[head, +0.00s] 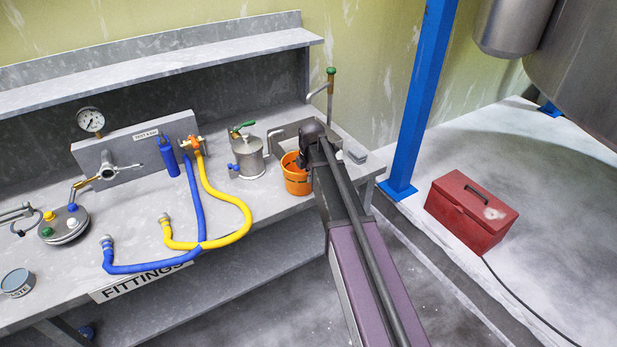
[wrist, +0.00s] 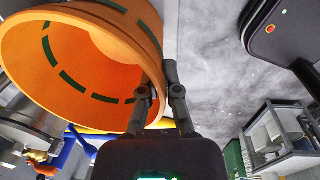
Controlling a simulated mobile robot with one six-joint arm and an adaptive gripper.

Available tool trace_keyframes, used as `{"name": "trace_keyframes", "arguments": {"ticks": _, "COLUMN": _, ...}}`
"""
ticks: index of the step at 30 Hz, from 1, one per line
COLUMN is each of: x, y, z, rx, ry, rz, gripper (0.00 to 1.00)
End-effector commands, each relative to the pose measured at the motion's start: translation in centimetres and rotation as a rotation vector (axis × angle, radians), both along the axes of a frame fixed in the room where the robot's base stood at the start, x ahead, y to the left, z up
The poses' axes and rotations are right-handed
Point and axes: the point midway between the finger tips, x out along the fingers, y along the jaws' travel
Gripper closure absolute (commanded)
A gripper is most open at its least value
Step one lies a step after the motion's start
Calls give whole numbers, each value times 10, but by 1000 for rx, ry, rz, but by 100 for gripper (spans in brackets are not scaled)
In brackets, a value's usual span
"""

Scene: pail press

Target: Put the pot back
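An orange pot (head: 297,181), like a small pail, is at the right end of the grey bench. My gripper (head: 308,160) is at its right side, partly hidden by my own arm. In the wrist view the orange pot (wrist: 75,65) fills the upper left, its open mouth and dashed green marks showing. My gripper (wrist: 160,92) has one finger inside the wall and one outside, closed on the rim. The pot looks empty where I see inside. I cannot tell whether its base touches the bench.
A steel vessel (head: 247,160) with a green handle stands just left of the pot. A grey bracket (head: 282,136) is behind it. Yellow (head: 222,240) and blue hoses (head: 150,267) lie on the bench (head: 130,215). A blue post (head: 420,90) and red box (head: 471,212) are to the right.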

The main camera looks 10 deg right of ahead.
Motion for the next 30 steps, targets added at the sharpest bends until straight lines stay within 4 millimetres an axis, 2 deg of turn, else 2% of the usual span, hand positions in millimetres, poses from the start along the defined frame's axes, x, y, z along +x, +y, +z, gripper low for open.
{"name": "trace_keyframes", "arguments": {"ticks": 2, "x": 0, "y": 0, "z": -3, "rx": 0, "ry": 0, "rz": 0, "gripper": 100}}
{"name": "trace_keyframes", "arguments": {"ticks": 5, "x": 0, "y": 0, "z": -2, "rx": 0, "ry": 0, "rz": 0, "gripper": 75}}
{"name": "trace_keyframes", "arguments": {"ticks": 6, "x": 0, "y": 0, "z": -2, "rx": 0, "ry": 0, "rz": 0, "gripper": 63}}
{"name": "trace_keyframes", "arguments": {"ticks": 7, "x": 0, "y": 0, "z": -2, "rx": 0, "ry": 0, "rz": 0, "gripper": 57}}
{"name": "trace_keyframes", "arguments": {"ticks": 20, "x": 0, "y": 0, "z": -1, "rx": 0, "ry": 0, "rz": 0, "gripper": 57}}
{"name": "trace_keyframes", "arguments": {"ticks": 30, "x": -1, "y": -1, "z": 14, "rx": 0, "ry": 0, "rz": -1, "gripper": 57}}
